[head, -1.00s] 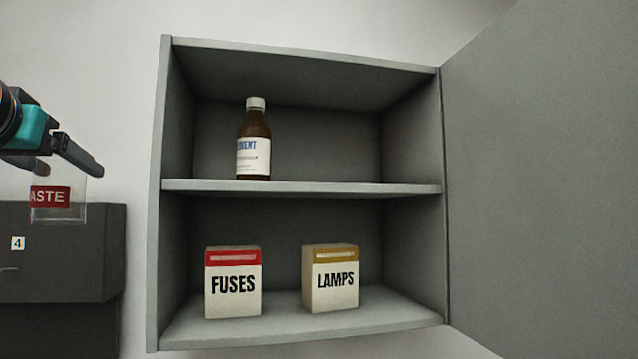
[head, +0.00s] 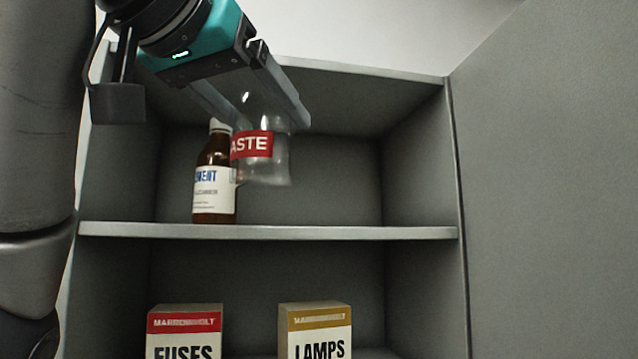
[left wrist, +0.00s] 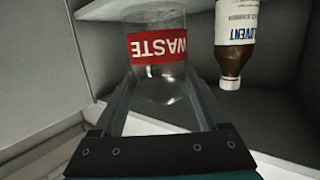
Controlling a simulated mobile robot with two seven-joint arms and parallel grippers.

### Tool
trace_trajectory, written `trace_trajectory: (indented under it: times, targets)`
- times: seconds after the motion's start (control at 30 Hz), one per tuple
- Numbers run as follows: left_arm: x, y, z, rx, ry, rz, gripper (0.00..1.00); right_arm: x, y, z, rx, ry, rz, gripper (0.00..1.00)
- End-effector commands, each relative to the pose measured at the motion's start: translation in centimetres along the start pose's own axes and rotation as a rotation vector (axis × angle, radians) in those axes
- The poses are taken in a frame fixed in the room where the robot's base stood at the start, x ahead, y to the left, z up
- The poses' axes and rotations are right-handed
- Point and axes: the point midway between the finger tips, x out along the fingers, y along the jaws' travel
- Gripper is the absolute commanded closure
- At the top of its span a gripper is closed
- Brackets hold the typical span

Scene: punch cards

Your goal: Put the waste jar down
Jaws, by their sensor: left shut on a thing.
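The waste jar (head: 266,163) is clear with a red label reading "ASTE" in the head view. My left gripper (head: 271,112) is shut on it and holds it at the upper compartment of the grey cabinet, above the level of the middle shelf (head: 330,232). In the head view the jar overlaps the right edge of the brown solvent bottle (head: 213,185), which stands on that shelf. The left wrist view shows the jar (left wrist: 160,75) between the fingers, its label upside down, apart from the bottle (left wrist: 236,40). My right gripper is out of view.
The upper shelf is bare right of the jar. A FUSES box (head: 184,332) and a LAMPS box (head: 315,330) stand in the lower compartment. The open cabinet door (head: 550,190) bounds the right side.

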Motion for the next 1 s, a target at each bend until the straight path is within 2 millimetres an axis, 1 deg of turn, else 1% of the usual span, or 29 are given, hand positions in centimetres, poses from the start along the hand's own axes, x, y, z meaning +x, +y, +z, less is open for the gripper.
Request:
trace_trajectory:
  times: [0.03,0.1,0.23,0.37,0.5,0.6,0.7,0.8,0.87,1.0]
  targets:
    - [1.3,0.2,-0.7,-0.001,-0.005,0.009,1.0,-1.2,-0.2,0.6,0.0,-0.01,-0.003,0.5]
    - [2.8,0.2,-0.9,-0.002,-0.006,0.007,1.0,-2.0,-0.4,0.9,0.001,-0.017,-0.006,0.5]
    - [4.1,0.4,-1.5,0.004,0.005,0.01,1.0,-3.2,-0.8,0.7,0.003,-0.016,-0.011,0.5]
    - [5.6,0.2,-1.5,-0.003,-0.002,0.008,1.0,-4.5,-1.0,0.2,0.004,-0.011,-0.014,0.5]
    - [9.2,-0.1,-2.2,0.0,-0.006,-0.001,1.0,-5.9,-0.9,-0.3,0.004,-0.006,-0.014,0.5]
    - [11.6,-0.1,-2.7,-0.001,-0.005,-0.001,1.0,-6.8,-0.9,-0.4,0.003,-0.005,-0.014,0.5]
    - [13.2,0.0,-3.0,0.001,-0.002,-0.001,1.0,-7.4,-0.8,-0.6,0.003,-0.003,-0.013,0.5]
    - [14.1,-0.1,-3.1,0.001,0.001,-0.001,1.0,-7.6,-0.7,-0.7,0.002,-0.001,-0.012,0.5]
    - [14.4,-0.1,-3.0,0.002,0.002,-0.001,1.0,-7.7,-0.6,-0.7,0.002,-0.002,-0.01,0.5]
    - [14.7,-0.1,-1.8,0.001,0.002,-0.001,1.0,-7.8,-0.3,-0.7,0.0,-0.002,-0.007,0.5]
